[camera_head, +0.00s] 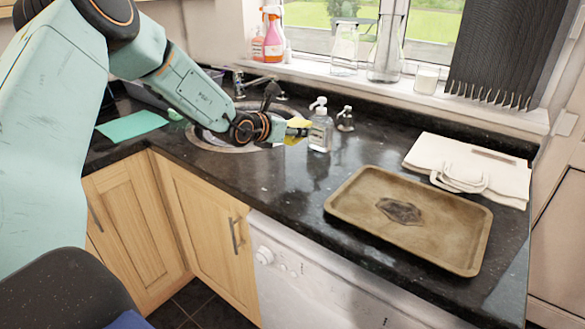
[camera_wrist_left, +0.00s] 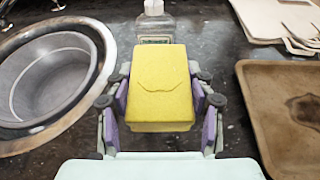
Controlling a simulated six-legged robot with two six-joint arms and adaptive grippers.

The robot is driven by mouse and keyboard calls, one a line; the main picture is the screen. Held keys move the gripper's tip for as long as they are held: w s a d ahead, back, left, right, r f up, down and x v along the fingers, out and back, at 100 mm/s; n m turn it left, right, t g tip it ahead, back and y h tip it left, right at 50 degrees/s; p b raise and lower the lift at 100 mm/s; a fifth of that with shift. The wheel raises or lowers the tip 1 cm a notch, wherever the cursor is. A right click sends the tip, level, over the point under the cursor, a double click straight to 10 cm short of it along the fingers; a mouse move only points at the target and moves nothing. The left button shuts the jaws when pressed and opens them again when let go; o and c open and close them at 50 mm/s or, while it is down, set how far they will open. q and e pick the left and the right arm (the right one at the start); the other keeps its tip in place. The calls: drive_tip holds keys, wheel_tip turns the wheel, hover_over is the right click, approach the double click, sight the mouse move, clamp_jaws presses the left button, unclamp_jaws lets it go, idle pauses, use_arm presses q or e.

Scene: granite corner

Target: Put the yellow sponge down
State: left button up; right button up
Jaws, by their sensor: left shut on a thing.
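The yellow sponge (camera_wrist_left: 158,85) is a yellow block held between the purple-padded fingers of my left gripper (camera_wrist_left: 160,100) in the left wrist view. In the head view the sponge (camera_head: 298,127) shows as a small yellow patch at the end of my left gripper (camera_head: 290,130), mostly hidden by the gripper. The gripper is shut on it over the dark counter, between the round sink and the soap bottle. I cannot tell how far the sponge is above the counter. My right gripper is not in view.
A clear soap bottle (camera_head: 321,127) stands close beyond the sponge, with a small dispenser (camera_head: 345,119) beside it. The round sink (camera_wrist_left: 88,118) lies left. A brown tray (camera_head: 345,216) and a pale folded bag (camera_head: 500,165) lie right. Dark counter (camera_head: 262,188) in front is clear.

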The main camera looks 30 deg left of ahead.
use_arm(q)
hover_over(292, 169)
drive_tip(key=f, duration=0.5)
drive_tip(key=shift+a+f, duration=0.25)
drive_tip(key=shift+f+b, duration=0.3)
drive_tip(key=shift+f, duration=0.05)
drive_tip(key=shift+d+f, duration=0.15)
drive_tip(key=shift+d, duration=0.1)
wheel_tip(292, 169, down, 3)
drive_tip(key=shift+s, duration=0.15)
drive_tip(key=shift+a+f, duration=0.15)
drive_tip(key=shift+f, duration=0.25)
drive_tip(key=shift+r, duration=0.1)
drive_tip(key=shift+d+b, duration=0.25)
drive_tip(key=shift+b, duration=0.25)
drive_tip(key=o, duration=0.7)
drive_tip(key=shift+c, duration=0.2)
drive_tip(key=shift+o, duration=1.3)
drive_tip(key=shift+a+f, duration=0.2)
drive_tip(key=shift+f, duration=0.05)
drive_tip(key=shift+o, duration=0.5)
drive_tip(key=shift+d+r, duration=0.1)
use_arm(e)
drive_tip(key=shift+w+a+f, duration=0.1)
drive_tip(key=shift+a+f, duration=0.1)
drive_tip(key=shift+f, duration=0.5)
use_arm(q)
drive_tip(key=shift+r, duration=0.1)
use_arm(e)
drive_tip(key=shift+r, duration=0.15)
